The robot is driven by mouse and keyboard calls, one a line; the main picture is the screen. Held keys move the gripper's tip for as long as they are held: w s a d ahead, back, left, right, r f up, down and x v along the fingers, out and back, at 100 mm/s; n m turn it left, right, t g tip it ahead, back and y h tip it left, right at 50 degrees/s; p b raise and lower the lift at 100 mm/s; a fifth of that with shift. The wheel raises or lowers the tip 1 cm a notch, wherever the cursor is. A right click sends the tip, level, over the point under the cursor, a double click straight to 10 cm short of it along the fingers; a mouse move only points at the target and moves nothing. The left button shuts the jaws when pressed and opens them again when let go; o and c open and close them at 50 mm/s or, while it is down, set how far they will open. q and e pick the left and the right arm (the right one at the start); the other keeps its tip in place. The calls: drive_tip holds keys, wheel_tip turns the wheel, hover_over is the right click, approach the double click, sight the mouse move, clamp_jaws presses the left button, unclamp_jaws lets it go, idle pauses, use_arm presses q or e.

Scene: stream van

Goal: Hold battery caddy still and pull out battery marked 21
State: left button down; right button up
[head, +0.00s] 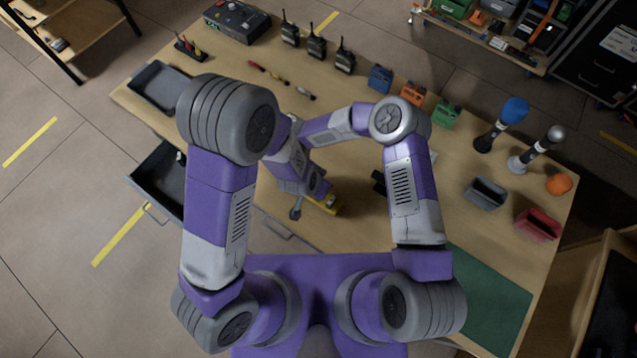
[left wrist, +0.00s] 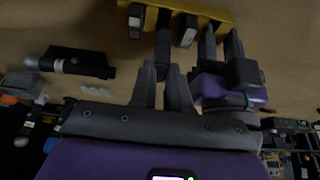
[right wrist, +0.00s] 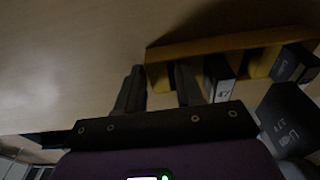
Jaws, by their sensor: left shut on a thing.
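The yellow battery caddy (head: 328,207) is on the table near the front edge, mostly hidden by my arms in the head view. In the left wrist view the caddy (left wrist: 205,10) lies at the top with dark batteries in it. My left gripper (left wrist: 164,72) is shut on a dark battery (left wrist: 164,48). In the right wrist view a black battery (right wrist: 287,115) stands nearer the camera than the caddy (right wrist: 210,45); its number is not clearly readable. Another battery (right wrist: 222,88) in a slot seems marked 47. My right gripper (right wrist: 158,80) has its fingers apart around the caddy's end.
Radios (head: 316,46), small coloured boxes (head: 412,94), microphones (head: 512,112), a grey bin (head: 486,193) and a red bin (head: 538,225) stand along the table. A green mat (head: 487,300) lies at the right front. A dark tray (head: 160,85) is at the left.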

drive_tip(key=shift+o, duration=1.1)
drive_tip(key=shift+a+r, duration=0.1)
wheel_tip(320, 180, up, 12)
drive_tip(key=w, duration=0.1)
drive_tip(key=shift+d, duration=0.45)
